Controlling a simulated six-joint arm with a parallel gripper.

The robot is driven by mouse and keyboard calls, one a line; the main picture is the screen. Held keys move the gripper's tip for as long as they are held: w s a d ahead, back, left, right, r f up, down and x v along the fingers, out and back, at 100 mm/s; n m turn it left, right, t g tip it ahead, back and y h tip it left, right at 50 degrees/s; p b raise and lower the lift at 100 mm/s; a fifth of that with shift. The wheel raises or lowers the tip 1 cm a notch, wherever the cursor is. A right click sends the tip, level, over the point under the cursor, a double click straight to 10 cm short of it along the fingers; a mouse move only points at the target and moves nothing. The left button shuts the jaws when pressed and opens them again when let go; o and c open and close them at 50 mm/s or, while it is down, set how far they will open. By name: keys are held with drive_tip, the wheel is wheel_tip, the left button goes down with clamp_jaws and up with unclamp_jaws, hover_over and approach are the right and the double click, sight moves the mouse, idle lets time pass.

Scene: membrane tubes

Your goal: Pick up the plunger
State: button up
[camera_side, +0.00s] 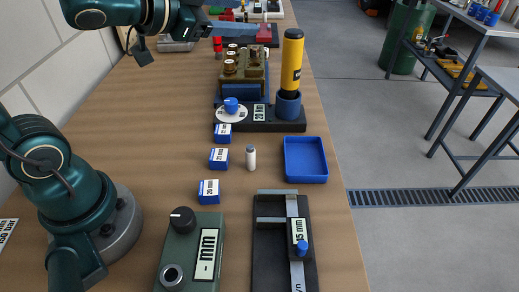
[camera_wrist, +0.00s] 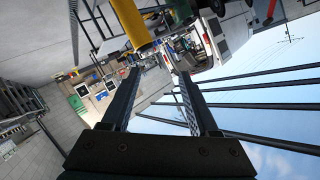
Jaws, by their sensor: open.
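The yellow cylinder with a black top, which looks like the plunger (camera_side: 291,62), stands upright in a round blue holder (camera_side: 289,104) on a black base in the side view. In the wrist view a yellow cylinder (camera_wrist: 130,22), likely the same one, shows at the top, beyond and left of the fingertips. My gripper (camera_wrist: 160,72) is open, with nothing between its two dark fingers. In the side view my arm reaches in from the upper left, and the gripper end is left of the cylinder and apart from it. The cylinder's lower end is hidden in the holder.
A white disc with a blue knob (camera_side: 231,112) is on the same base. Nearer are small blue boxes (camera_side: 219,158), a white vial (camera_side: 251,157) and a blue tray (camera_side: 304,178). The table's right edge is close.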

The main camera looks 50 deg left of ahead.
drive_tip(key=w+d+f+m+h, duration=0.2)
drive_tip(key=w+f+m+h, duration=0.1)
drive_tip(key=m+h, duration=0.1)
drive_tip(key=m+g+h, duration=0.4)
drive_tip(key=g+h, duration=0.3)
hover_over(251, 150)
drive_tip(key=w+a, duration=0.2)
drive_tip(key=a, duration=0.1)
wheel_tip(251, 150, down, 13)
drive_tip(key=shift+n+g+h, duration=0.6)
drive_tip(key=shift+g, duration=0.2)
drive_tip(key=s+f, duration=0.1)
drive_tip(key=f, duration=0.1)
drive_tip(key=s+a+f, duration=0.1)
drive_tip(key=s+f, duration=0.1)
drive_tip(key=shift+s+a+f, duration=0.1)
drive_tip(key=shift+s+f, duration=0.15)
drive_tip(key=shift+s+a+f+n, duration=0.15)
drive_tip(key=shift+f+n, duration=0.25)
drive_tip(key=shift+f, duration=0.15)
drive_tip(key=shift+x, duration=2.45)
clamp_jaws()
